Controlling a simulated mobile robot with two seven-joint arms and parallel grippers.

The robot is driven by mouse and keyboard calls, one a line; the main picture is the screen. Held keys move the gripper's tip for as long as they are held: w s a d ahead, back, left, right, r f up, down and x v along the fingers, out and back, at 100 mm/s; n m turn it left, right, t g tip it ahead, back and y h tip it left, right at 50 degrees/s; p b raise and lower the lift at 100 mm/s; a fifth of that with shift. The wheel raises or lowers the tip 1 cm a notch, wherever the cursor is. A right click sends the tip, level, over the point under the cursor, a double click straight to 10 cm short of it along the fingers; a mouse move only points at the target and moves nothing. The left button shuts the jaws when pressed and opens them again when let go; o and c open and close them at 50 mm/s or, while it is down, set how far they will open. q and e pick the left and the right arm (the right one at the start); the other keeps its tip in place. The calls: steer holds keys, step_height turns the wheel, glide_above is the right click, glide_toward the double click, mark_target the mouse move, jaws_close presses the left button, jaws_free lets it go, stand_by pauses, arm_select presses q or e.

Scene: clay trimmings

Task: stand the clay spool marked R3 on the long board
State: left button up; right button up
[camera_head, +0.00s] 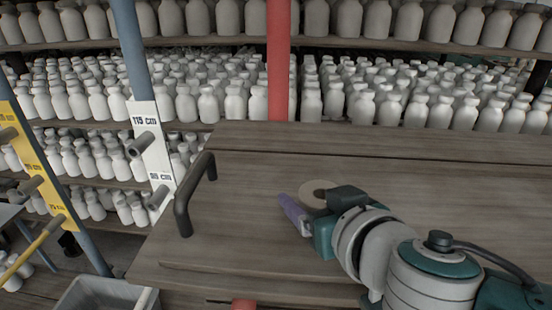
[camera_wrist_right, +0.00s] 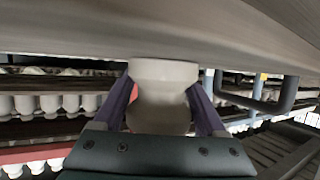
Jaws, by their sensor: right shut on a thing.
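A pale clay spool (camera_wrist_right: 162,92) sits between the two purple fingers of my right gripper in the right wrist view. Its wide rim is toward the wooden board (camera_wrist_right: 230,30); whether they touch is unclear. In the head view only the spool's round beige top (camera_head: 314,187) shows, partly behind my right gripper (camera_head: 296,213). The gripper is shut on the spool, over the middle of the long board (camera_head: 235,235). No R3 mark is readable in either view. My left gripper is not in view.
A dark handle (camera_head: 183,205) rises at the board's left end. Shelves of white bottles (camera_head: 208,103) stand behind, with a red post (camera_head: 278,60) and a blue post carrying a height label (camera_head: 147,135). A grey bin (camera_head: 95,294) is lower left. Much of the board is bare.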

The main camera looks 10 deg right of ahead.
steer(key=o, duration=1.6)
steer(key=v, duration=1.1)
steer(key=shift+b, duration=0.4)
steer(key=shift+s+d+r, duration=0.15)
steer(key=shift+s+r, duration=0.05)
steer(key=shift+s, duration=0.3)
steer(key=shift+s+d+f+m+h, duration=0.1)
steer(key=shift+s+d+m+h, duration=0.05)
steer(key=shift+d+m+h, duration=0.3)
steer(key=s+d+f+g, duration=0.1)
steer(key=s+f+g, duration=0.1)
steer(key=s, duration=0.3)
steer(key=s+d+f+n+g, duration=0.1)
steer(key=s+g, duration=0.3)
steer(key=s, duration=0.1)
steer(key=s+d+f+g, duration=0.2)
steer(key=s+g, duration=0.1)
steer(key=s, duration=0.2)
steer(key=shift+f+n+g+h, duration=0.25)
steer(key=shift+f+g, duration=0.05)
steer(key=shift+g, duration=0.1)
